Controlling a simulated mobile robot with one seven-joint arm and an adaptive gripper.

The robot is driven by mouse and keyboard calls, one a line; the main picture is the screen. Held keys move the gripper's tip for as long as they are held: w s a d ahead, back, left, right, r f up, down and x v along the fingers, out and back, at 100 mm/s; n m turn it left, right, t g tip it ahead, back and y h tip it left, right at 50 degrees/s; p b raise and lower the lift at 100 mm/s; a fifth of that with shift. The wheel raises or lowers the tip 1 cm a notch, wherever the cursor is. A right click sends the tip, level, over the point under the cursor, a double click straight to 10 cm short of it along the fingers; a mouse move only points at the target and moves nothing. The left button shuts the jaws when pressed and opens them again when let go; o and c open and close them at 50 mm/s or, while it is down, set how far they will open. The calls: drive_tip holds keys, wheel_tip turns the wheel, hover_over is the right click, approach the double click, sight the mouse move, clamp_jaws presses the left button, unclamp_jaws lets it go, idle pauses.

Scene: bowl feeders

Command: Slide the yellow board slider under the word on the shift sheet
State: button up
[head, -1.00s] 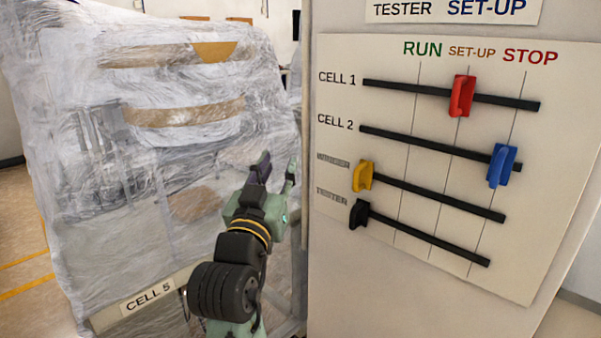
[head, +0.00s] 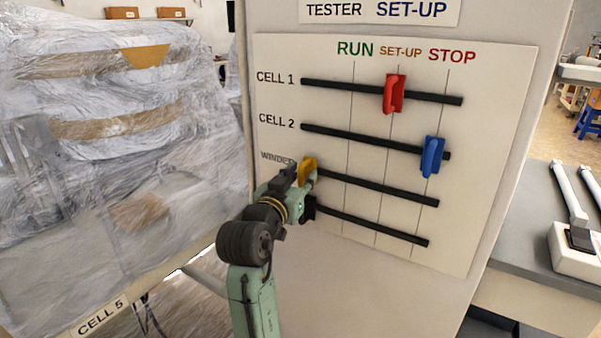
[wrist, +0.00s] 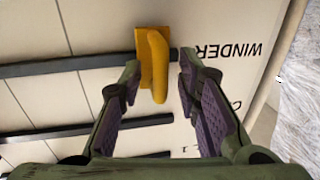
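The yellow slider (head: 309,168) sits at the left end of the WINDER track (head: 380,188), left of the RUN line. In the wrist view its upright handle (wrist: 157,65) stands between my two fingers. My gripper (head: 298,180) is open at the slider, with a gap on both sides of the handle. The shift sheet (head: 379,11) shows above the board with "TESTER SET-UP"; its upper part is out of view. The board (head: 480,150) has RUN, SET-UP and STOP headings with vertical lines below.
The red slider (head: 395,93) is on the CELL 1 line at SET-UP. The blue slider (head: 433,157) is on the CELL 2 track near STOP. My gripper partly hides the black slider (head: 309,207) at the bottom track's left end. A wrapped machine (head: 110,130) stands left.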

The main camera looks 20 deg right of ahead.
drive_tip(key=shift+w+d, duration=0.15)
clamp_jaws()
idle(0.4)
idle(0.5)
